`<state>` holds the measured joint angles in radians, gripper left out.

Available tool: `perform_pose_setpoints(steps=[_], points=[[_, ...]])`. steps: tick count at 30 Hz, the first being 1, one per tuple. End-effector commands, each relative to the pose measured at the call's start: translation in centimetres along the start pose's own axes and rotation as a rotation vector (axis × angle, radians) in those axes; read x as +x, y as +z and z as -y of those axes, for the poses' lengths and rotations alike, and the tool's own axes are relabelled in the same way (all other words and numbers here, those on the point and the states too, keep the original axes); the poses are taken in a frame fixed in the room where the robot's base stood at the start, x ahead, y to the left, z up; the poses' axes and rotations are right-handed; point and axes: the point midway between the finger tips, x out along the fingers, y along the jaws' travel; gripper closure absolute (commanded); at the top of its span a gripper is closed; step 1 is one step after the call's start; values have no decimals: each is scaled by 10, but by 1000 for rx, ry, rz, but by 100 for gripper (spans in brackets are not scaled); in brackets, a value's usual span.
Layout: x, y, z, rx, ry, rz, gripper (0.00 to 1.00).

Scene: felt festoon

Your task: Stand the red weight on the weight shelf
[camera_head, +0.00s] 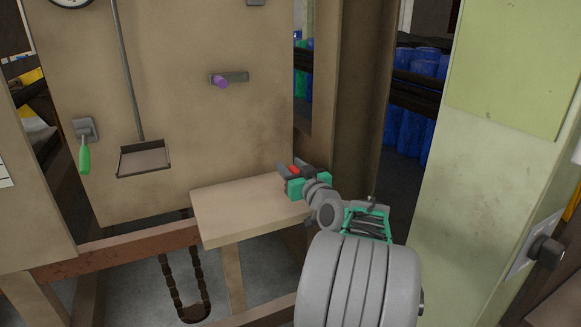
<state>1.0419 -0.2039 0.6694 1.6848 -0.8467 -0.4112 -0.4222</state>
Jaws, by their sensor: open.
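A small red thing, which looks like the red weight (294,171), shows at the tip of my gripper, between or just behind its dark fingers. Most of it is hidden, and I cannot tell whether it touches the fingers or stands on the wood. My gripper (292,168) is open, over the back right part of a pale wooden shelf (238,216). This is probably the weight shelf; its right end is partly covered by my arm.
A tray (143,161) hangs from a rod on the upright board at left. A green-handled lever (84,155) and a purple knob (221,82) project from the board. A chain (187,290) hangs below. A pale green post (455,190) stands close at right.

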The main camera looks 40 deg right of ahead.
Motion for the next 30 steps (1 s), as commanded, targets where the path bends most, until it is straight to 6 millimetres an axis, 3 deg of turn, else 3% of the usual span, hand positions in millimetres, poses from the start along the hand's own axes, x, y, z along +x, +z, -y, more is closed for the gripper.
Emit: perform_pose_setpoints(steps=[9, 15, 30], points=[[-78, 0, -3, 1, 8, 1, 58], [-112, 1, -2, 0, 4, 1, 58], [-118, 1, -1, 0, 1, 4, 58]])
